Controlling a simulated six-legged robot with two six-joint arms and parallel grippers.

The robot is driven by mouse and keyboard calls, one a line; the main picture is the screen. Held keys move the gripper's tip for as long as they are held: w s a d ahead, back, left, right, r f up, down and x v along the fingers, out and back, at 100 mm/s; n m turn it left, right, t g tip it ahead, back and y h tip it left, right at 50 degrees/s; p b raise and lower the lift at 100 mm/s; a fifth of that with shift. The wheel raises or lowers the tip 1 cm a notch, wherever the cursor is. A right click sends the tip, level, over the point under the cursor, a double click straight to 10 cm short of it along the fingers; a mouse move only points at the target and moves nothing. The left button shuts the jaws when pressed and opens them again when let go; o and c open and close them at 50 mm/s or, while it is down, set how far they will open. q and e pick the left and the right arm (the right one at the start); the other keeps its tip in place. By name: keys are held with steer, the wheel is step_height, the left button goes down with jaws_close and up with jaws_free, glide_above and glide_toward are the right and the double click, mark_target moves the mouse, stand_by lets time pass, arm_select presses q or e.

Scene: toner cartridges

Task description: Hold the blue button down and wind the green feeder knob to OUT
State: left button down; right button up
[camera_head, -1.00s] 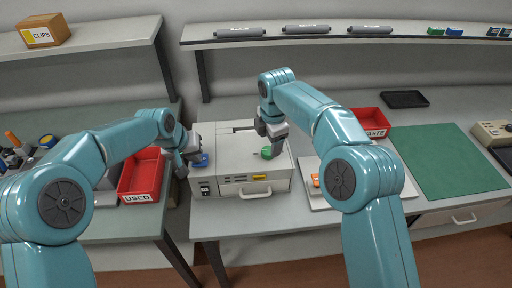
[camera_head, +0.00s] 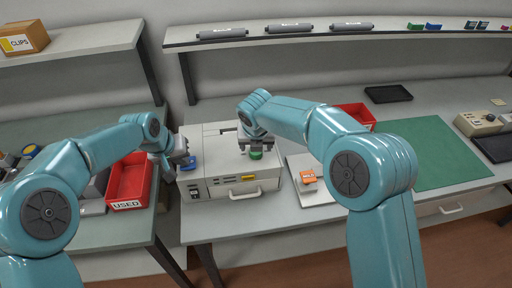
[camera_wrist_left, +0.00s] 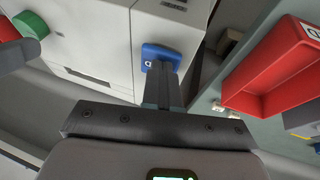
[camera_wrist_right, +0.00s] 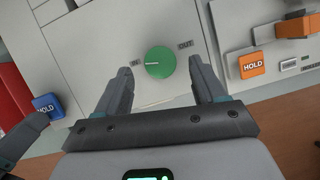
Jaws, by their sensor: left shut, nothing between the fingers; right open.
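The pale feeder unit (camera_head: 215,172) stands on the bench with the blue button (camera_wrist_left: 160,55) and the green knob (camera_wrist_right: 159,62) on top. The blue button is marked HOLD in the right wrist view (camera_wrist_right: 48,106). My left gripper (camera_wrist_left: 161,72) is shut and empty, its tips at the blue button; I cannot tell whether it is pressed down. The knob sits between the labels IN and OUT; its pale line lies on the IN side. My right gripper (camera_wrist_right: 165,75) is open, its fingers to either side of the knob and apart from it.
A red USED bin (camera_head: 129,182) stands left of the unit. To the right, an orange HOLD button (camera_wrist_right: 250,62) sits on a pale plate. Another red bin (camera_head: 357,113) and a green mat (camera_head: 435,150) lie further right. A shelf with grey cartridges (camera_head: 289,28) runs behind.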

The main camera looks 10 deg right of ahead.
steer(key=shift+x, duration=1.55)
steer(key=c, duration=1.1)
steer(key=shift+o, duration=0.2)
steer(key=shift+m, duration=0.3)
steer(key=m+h, duration=0.1)
steer(key=m, duration=0.1)
steer(key=m+h, duration=0.1)
steer(key=m, duration=0.2)
steer(key=shift+a+g, duration=0.1)
steer(key=shift+g, duration=0.3)
steer(key=m+g+h, duration=0.1)
steer(key=m, duration=0.2)
steer(key=m+g, duration=0.1)
steer(key=m, duration=0.2)
steer(key=shift+w+m+h, duration=0.15)
steer(key=shift+m+h, duration=0.25)
